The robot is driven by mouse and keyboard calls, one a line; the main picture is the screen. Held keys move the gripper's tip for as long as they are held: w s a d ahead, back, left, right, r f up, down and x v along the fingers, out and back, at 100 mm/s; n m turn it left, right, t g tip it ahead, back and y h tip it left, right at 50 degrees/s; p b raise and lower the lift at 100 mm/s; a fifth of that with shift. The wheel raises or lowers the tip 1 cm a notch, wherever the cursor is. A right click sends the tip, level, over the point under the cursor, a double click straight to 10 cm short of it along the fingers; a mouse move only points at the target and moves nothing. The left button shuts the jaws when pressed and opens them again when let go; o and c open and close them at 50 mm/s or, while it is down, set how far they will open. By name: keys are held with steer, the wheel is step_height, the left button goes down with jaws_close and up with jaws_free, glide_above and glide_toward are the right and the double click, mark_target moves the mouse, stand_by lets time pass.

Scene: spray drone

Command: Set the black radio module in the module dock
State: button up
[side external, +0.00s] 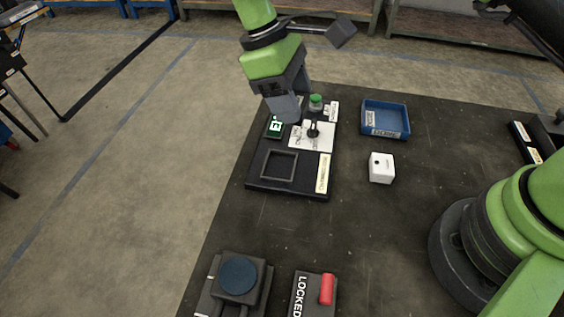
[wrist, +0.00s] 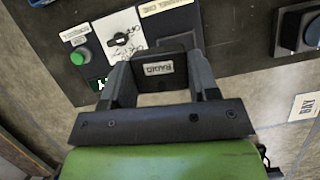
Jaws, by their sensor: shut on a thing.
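The black radio module (wrist: 158,69), with a white RADIO label, is between the two fingers of my gripper (wrist: 160,78) in the wrist view. My gripper (side external: 286,108) is shut on it. In the side view the module cannot be made out behind the fingers, which are over the far left part of the black panel. The square raised frame, seemingly the module dock (side external: 279,165), is at the near end of that panel and looks empty. In the wrist view, part of the dock (wrist: 181,42) shows beyond the module.
The panel also carries a green button (side external: 315,102), a black knob (side external: 313,129) and a lit green display (side external: 275,126). A white box (side external: 382,168) and blue tray (side external: 386,119) stand to the right. A round blue-topped fixture (side external: 238,275) and red-handled LOCKED block (side external: 315,292) are in front.

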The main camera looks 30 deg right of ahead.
steer(key=shift+s+a+f+n, duration=0.1)
steer(key=shift+a+f+n, duration=0.25)
steer(key=shift+a, duration=0.3)
steer(key=shift+a+f+n, duration=0.25)
steer(key=shift+a+f, duration=0.1)
steer(key=shift+a, duration=0.25)
glide_above(284, 168)
steer(key=f, duration=0.5)
steer(key=shift+w+a+f, duration=0.25)
steer(key=shift+w+a, duration=0.1)
steer(key=shift+w, duration=0.05)
steer(key=shift+f, duration=2)
steer(key=shift+f, duration=0.65)
steer(key=o, duration=0.8)
steer(key=shift+o, duration=0.6)
steer(key=shift+s+v, duration=0.15)
steer(key=shift+v, duration=2.05)
steer(key=shift+s+v, duration=0.2)
steer(key=shift+v, duration=1.95)
steer(key=shift+r, duration=0.15)
